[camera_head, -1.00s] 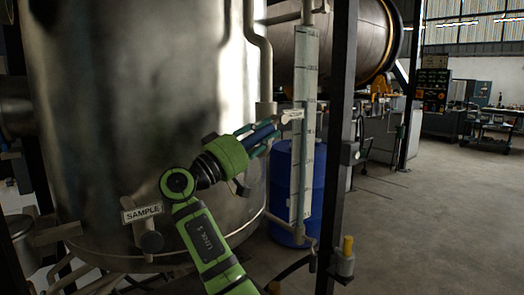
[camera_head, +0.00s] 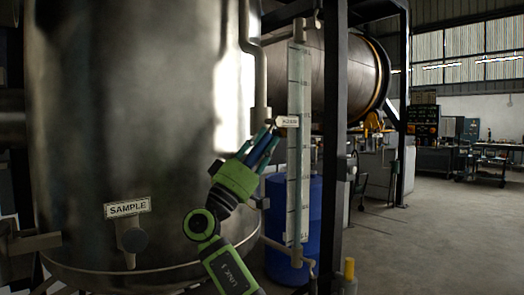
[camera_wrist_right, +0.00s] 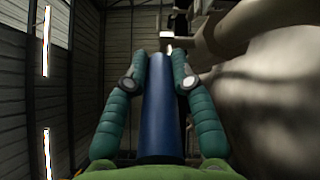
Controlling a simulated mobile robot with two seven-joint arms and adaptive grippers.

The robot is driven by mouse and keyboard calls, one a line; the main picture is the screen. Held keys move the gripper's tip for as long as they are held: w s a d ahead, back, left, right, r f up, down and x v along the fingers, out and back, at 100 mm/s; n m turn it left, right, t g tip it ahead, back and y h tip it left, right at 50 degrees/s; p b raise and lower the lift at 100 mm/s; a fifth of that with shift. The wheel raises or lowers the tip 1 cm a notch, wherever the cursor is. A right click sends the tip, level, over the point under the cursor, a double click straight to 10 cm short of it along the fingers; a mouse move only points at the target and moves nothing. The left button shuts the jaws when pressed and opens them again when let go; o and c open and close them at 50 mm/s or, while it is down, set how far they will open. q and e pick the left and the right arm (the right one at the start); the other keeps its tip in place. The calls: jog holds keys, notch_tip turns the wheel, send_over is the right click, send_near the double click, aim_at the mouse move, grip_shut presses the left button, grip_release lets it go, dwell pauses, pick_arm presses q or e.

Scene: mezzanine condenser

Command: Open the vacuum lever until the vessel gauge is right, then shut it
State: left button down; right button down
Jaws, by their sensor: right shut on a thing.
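My right gripper (camera_head: 266,138) reaches up in front of the large metal vessel (camera_head: 120,120), its fingers closed along a blue lever handle (camera_head: 260,153). In the right wrist view, the gripper (camera_wrist_right: 161,72) has one teal finger on each side of the blue handle (camera_wrist_right: 163,115). The handle runs up and to the right in the head view. A small white tag (camera_head: 287,121), too small to read, is by the fingertips. A tall pale gauge strip with scale marks (camera_head: 299,180) stands right of the gripper; I cannot read its level. My left gripper is not in view.
A blue drum (camera_head: 279,265) stands behind the gauge strip. A dark post (camera_head: 333,150) rises to its right. Open floor (camera_head: 440,240) lies at the right.

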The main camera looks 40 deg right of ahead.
dwell(0.4)
jog(key=c, duration=1)
grip_release()
jog(key=shift+d, duration=0.1)
jog(key=v, duration=1.2)
